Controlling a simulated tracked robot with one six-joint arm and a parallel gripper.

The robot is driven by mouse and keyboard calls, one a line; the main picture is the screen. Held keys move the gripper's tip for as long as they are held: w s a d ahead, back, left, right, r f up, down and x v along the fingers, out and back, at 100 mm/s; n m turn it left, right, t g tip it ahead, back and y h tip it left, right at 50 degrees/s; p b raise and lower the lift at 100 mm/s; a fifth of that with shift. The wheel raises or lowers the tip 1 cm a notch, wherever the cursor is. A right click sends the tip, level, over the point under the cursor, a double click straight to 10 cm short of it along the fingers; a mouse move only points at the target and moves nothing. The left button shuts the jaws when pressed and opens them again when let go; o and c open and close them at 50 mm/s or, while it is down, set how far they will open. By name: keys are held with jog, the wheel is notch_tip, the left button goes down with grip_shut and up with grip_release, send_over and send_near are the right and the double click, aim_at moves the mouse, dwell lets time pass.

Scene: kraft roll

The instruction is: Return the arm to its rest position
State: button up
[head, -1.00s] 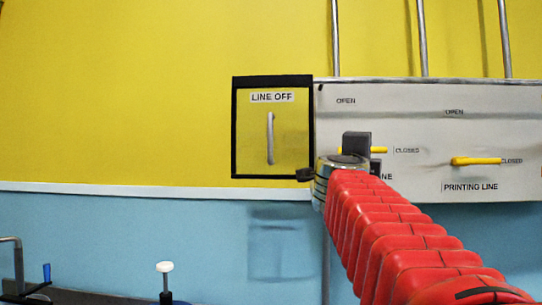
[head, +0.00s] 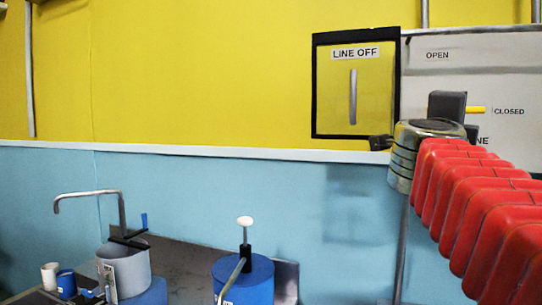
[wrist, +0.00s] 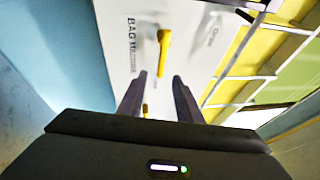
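My red ribbed arm reaches up from the lower right of the head view to a metal wrist. A dark block at its end (head: 447,106) overlaps the white valve panel (head: 480,75); I cannot make out the fingers there. In the wrist view my gripper (wrist: 156,80) has its two dark fingers apart, with a gap between them. A yellow handle (wrist: 164,50) on the panel lies beyond the fingertips, beside the label "BAG MACHINE". Another yellow piece shows lower down between the fingers; I see nothing gripped.
A black-framed "LINE OFF" box with a metal handle (head: 353,97) is left of the panel. Below stand a blue drum (head: 244,282) with a white-topped pump, a grey pot (head: 127,272) under a bent tap (head: 90,195), and small cups on a dark counter.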

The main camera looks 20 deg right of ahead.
jog(key=w+a+f+n+t+y, duration=0.5)
jog(key=w+a+n+t+y, duration=0.2)
jog(key=w+a+n, duration=0.3)
jog(key=a+f+n+g+y, duration=0.2)
jog(key=a+f+n+y, duration=0.7)
jog(key=f, duration=0.5)
jog(key=s+a+f+n+g+y, duration=0.1)
jog(key=s+a+f+n+g, duration=0.25)
jog(key=f, duration=0.45)
jog(key=s+a+f+n+g, duration=0.2)
jog(key=a+f, duration=0.3)
jog(key=f, duration=0.2)
jog(key=s+a+f+n+g, duration=0.4)
jog(key=s+f+n, duration=0.2)
jog(key=s+f, duration=0.8)
jog(key=shift+s+f+g, duration=0.35)
jog(key=shift+s+f, duration=0.05)
jog(key=shift+f, duration=0.2)
